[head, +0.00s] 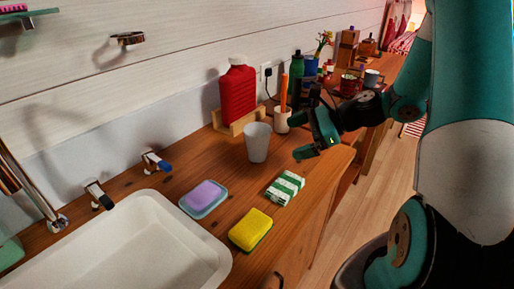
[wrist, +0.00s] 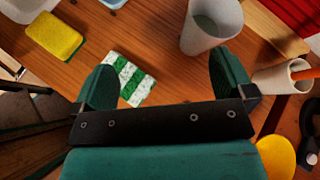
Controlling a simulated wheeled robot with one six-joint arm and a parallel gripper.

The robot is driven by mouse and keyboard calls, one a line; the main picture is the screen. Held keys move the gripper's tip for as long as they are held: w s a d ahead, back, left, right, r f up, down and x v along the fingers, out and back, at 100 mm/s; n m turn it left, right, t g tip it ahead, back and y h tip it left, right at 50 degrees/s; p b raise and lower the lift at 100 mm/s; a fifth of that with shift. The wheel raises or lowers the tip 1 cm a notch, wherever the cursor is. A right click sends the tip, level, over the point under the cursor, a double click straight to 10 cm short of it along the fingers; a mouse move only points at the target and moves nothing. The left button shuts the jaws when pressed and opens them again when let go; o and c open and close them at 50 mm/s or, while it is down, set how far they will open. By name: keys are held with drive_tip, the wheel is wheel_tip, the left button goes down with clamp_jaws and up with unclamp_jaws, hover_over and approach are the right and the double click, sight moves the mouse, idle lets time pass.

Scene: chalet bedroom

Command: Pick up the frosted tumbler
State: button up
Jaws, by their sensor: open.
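The frosted tumbler (head: 257,142) is a pale, translucent cup standing upright on the wooden counter. My gripper (head: 302,138) is open and empty, to the right of the tumbler and apart from it in the head view. In the wrist view the tumbler (wrist: 211,24) is at the top, beyond the right finger, and its open rim shows. My gripper (wrist: 168,85) has its two green fingers spread wide there, with bare counter and part of a green-and-white striped packet (wrist: 130,78) between them.
A yellow sponge (head: 250,230), a purple soap on a dish (head: 204,196) and a white sink (head: 130,250) lie left and in front. A red bottle (head: 238,90) in a wooden holder stands behind the tumbler. A white cup with an orange stick (head: 282,121) stands close to its right.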

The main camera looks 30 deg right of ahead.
sight(268, 143)
drive_tip(key=d+f+m+t, duration=0.3)
drive_tip(key=d+m, duration=0.3)
drive_tip(key=d, duration=0.1)
drive_tip(key=shift+h, duration=0.4)
drive_tip(key=p+x, duration=0.1)
drive_tip(key=x, duration=0.9)
drive_tip(key=shift+w+a+f, duration=0.15)
drive_tip(key=shift+a+f, duration=0.05)
drive_tip(key=shift+a, duration=0.1)
drive_tip(key=shift+r+p+x, duration=0.2)
drive_tip(key=shift+p+x, duration=0.15)
drive_tip(key=shift+x, duration=1.15)
drive_tip(key=shift+r+p+x, duration=0.2)
drive_tip(key=shift+p+x, duration=0.1)
drive_tip(key=shift+x, duration=1.2)
drive_tip(key=shift+w, duration=0.2)
drive_tip(key=c, duration=1)
drive_tip(key=shift+c, duration=0.2)
drive_tip(key=shift+r, duration=0.1)
wheel_tip(268, 143, up, 20)
